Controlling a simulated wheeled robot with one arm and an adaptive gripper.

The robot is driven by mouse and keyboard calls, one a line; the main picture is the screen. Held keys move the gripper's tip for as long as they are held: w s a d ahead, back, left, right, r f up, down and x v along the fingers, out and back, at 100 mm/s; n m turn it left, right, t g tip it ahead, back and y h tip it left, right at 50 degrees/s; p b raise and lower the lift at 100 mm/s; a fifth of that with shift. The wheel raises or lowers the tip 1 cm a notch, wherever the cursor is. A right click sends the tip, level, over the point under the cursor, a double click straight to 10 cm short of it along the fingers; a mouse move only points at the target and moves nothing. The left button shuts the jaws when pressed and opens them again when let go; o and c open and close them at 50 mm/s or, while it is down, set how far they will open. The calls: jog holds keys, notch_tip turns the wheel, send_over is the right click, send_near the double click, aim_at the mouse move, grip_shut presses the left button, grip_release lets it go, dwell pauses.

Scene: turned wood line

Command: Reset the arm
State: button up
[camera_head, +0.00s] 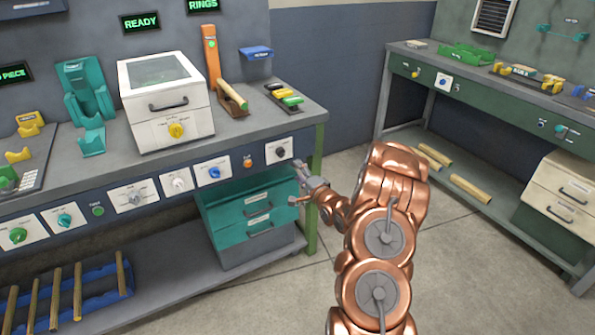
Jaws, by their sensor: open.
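My arm (385,240) is copper-coloured and rises from the bottom of the view, right of centre, bending over to the left at its top. My gripper (296,184) is at the end of it, pointing left in front of the right end of the left workbench. It is open, and nothing shows between its fingers. It is below the bench top, near the teal drawer unit (235,215). I cannot tell whether it touches the bench.
The left workbench (290,108) carries a white lidded box (140,110), a teal stand (85,95) and knobs along its front. A second bench (400,62) stands at the right, with cream drawers (560,195) and wooden bars (470,188) below. Open floor (460,270) lies between.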

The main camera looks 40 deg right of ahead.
dwell(0.5)
jog(key=a+r+n+g+p, duration=0.2)
jog(key=a+r+n+g, duration=0.3)
jog(key=a, duration=0.3)
jog(key=s+a+r+n+g+p, duration=0.35)
jog(key=s+a+r+g, duration=0.2)
jog(key=s+a, duration=0.25)
jog(key=s+a+r+n+g+p, duration=0.1)
jog(key=s+a+r+n+g, duration=0.2)
jog(key=s, duration=1)
jog(key=s+a+r+n+g+y+p, duration=0.1)
jog(key=s+a+r+n+g, duration=0.2)
jog(key=s, duration=1)
jog(key=s+a+r+n+g+p, duration=0.1)
jog(key=s+a+r+n+g, duration=0.2)
jog(key=s+a+r, duration=0.3)
jog(key=s+a, duration=0.4)
jog(key=s, duration=0.4)
jog(key=shift+a+y, duration=0.3)
jog(key=shift+f, duration=0.1)
